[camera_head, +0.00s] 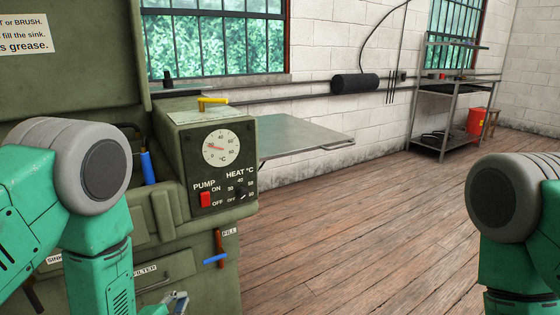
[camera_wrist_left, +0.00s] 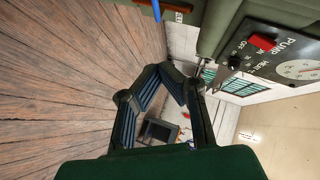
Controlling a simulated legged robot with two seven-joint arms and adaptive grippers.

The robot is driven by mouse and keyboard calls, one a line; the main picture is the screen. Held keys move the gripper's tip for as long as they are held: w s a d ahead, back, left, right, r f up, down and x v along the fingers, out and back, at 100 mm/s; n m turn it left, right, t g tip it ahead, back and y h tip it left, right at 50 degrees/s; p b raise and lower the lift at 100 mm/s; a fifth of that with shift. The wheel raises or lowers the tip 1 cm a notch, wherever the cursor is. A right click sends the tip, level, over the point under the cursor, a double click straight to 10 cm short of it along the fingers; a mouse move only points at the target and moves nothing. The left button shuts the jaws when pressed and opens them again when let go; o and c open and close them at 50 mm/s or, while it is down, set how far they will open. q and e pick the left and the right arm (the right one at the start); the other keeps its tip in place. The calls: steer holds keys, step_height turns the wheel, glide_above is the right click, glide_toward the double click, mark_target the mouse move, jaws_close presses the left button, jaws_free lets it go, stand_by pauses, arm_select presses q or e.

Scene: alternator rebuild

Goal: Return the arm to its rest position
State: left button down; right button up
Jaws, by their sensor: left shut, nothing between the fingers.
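My left arm (camera_head: 98,250), green with a grey joint cap, comes in from the left in front of the olive-green wash station. A small part of my left gripper (camera_head: 178,302) shows at the bottom edge of the head view, low beside the cabinet. In the left wrist view the left gripper (camera_wrist_left: 174,74) has its dark fingers shut together with nothing between them. My right arm (camera_head: 520,225) shows at the right edge; its gripper is out of view.
The control panel (camera_head: 238,170) has a dial, a red pump switch (camera_head: 205,199) and a heat knob. A blue-handled fill valve (camera_head: 216,258) sticks out below. A grey metal table (camera_head: 300,135) and a shelf rack (camera_head: 445,110) stand behind. Wooden floor (camera_head: 370,230) is clear.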

arm_select(q)
steer(key=s+a+f+n+g+p, duration=0.1)
steer(key=s+n+g, duration=0.3)
steer(key=s, duration=0.6)
steer(key=s+a+f+n+g+y+p, duration=0.1)
steer(key=s+f+n+g+p, duration=0.1)
steer(key=s+n, duration=0.4)
steer(key=s+a+f+n+g+y+p, duration=0.1)
steer(key=s+f+n+g, duration=0.3)
steer(key=s, duration=1.2)
steer(key=g, duration=0.3)
steer(key=shift+n, duration=0.4)
steer(key=shift+a, duration=0.35)
steer(key=shift+d, duration=0.15)
